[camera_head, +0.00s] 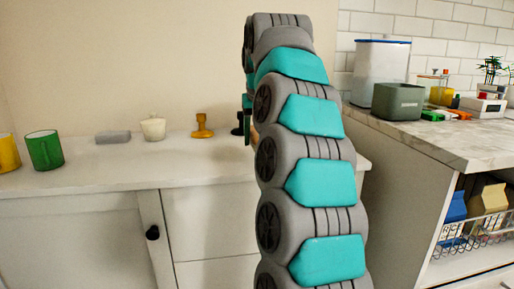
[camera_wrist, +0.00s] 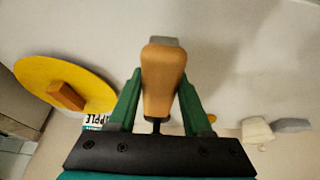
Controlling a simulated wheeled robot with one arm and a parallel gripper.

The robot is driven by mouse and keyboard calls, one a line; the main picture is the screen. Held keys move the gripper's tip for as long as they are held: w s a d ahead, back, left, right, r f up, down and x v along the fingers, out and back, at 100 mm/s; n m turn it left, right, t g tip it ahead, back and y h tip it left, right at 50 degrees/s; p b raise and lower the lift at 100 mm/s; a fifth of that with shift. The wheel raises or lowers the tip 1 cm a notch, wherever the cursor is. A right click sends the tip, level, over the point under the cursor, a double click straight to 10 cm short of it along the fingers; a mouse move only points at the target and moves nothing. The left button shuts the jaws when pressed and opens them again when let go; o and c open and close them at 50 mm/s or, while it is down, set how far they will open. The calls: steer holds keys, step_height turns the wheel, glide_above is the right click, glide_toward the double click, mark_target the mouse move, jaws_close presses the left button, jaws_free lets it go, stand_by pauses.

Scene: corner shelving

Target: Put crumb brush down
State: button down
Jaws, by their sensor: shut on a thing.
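The crumb brush (camera_wrist: 163,75) shows in the wrist view as a tan-orange handle with a grey end beyond it. My gripper (camera_wrist: 159,82) has its green fingers on both sides of the handle and is shut on it. The brush points away from the wrist over a pale surface. In the head view my arm hides most of the gripper and brush, above the right part of the white counter (camera_head: 90,178). I cannot tell whether the brush touches the counter.
On the counter stand a green mug (camera_head: 44,150), a yellow mug (camera_head: 8,153), a grey block (camera_head: 113,137), a white pot (camera_head: 153,128) and a yellow knobbed object (camera_head: 202,126). A yellow disc (camera_wrist: 85,75) and an "APPLE" label (camera_wrist: 97,120) lie near my gripper. Counter front is clear.

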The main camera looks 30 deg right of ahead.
steer(key=shift+f, duration=1.7)
steer(key=shift+f, duration=0.15)
steer(key=shift+c, duration=1.7)
jaws_free()
steer(key=p+v, duration=0.3)
steer(key=v, duration=0.9)
steer(key=s+a+f+n+g, duration=0.1)
steer(key=s+a+f, duration=0.4)
steer(key=s+f, duration=0.6)
steer(key=s+a+f+n+g, duration=0.1)
steer(key=s+a+f+g, duration=0.2)
steer(key=s+f, duration=0.8)
steer(key=s+a+f+n+g+y, duration=0.1)
steer(key=s+a+f+g, duration=0.1)
steer(key=s+a+f, duration=0.6)
steer(key=s+f, duration=0.2)
steer(key=s, duration=0.4)
steer(key=shift+f, duration=0.4)
